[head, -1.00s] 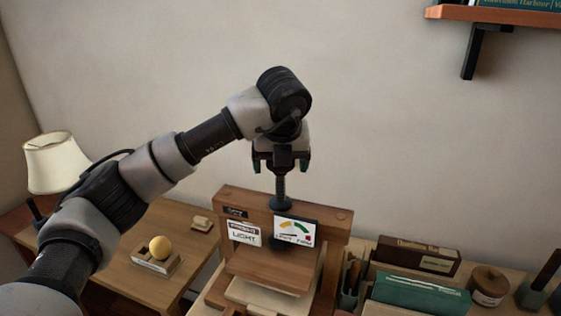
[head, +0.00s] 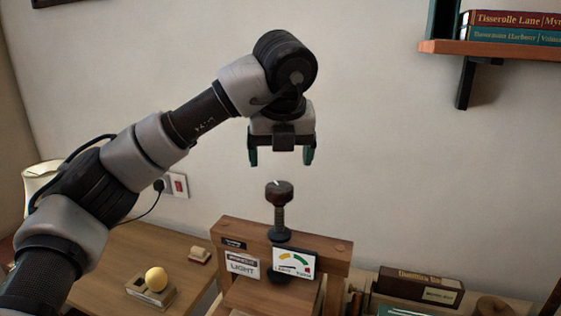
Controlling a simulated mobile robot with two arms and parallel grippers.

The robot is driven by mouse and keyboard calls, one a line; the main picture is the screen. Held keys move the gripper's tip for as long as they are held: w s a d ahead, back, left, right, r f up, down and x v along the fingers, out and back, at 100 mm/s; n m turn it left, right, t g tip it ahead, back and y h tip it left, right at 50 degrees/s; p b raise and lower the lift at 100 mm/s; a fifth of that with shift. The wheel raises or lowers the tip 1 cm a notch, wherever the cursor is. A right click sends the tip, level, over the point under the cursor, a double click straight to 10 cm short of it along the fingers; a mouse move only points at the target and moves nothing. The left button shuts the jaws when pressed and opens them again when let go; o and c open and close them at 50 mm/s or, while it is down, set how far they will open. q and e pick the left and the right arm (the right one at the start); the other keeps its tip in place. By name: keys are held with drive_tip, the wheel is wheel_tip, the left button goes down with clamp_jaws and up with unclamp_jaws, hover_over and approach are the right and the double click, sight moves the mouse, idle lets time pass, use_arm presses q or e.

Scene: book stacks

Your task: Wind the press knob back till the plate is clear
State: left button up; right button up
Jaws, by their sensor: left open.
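The press knob (head: 279,192) is dark and round with a pale mark on top. It stands on a threaded screw (head: 279,220) that rises from the wooden press frame (head: 335,258). A dial card (head: 294,262) with coloured bands and a "LIGHT" label (head: 242,265) are on the front of the frame. The wooden plate (head: 255,297) shows only in part at the bottom edge, and what lies under it is out of view. My left gripper (head: 281,160) is open and empty, pointing down above the knob and apart from it. My right gripper is not in view.
A lamp (head: 38,187) and a wall socket (head: 177,186) are behind my left arm. Books (head: 420,284) lie right of the press. A wall shelf (head: 500,47) juts out at the upper right.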

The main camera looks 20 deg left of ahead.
sight(279, 186)
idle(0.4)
use_arm(q)
drive_tip(key=m+p, duration=0.2)
drive_tip(key=w+a+r+m+h+p, duration=0.1)
drive_tip(key=m+p, duration=0.1)
drive_tip(key=p, duration=0.1)
drive_tip(key=m+g+h+p, duration=0.1)
drive_tip(key=m+p, duration=0.1)
drive_tip(key=shift+w+a+r+m, duration=0.15)
drive_tip(key=shift+w+a+m, duration=0.15)
drive_tip(key=f+m+h+p, duration=0.1)
drive_tip(key=f+m+p, duration=0.2)
drive_tip(key=m+p, duration=0.1)
drive_tip(key=w+f+m+g+h+p, duration=0.1)
drive_tip(key=f+m+p, duration=0.2)
drive_tip(key=p, duration=0.1)
drive_tip(key=w+f+m+h+p, duration=0.1)
drive_tip(key=f+m+p, duration=0.1)
drive_tip(key=m+p, duration=0.2)
drive_tip(key=shift+a+f+m+g+h+p, duration=0.15)
drive_tip(key=shift+f+m+g+h+p, duration=0.2)
drive_tip(key=shift+p, duration=0.25)
drive_tip(key=shift+x, duration=0.8)
drive_tip(key=c, duration=0.9)
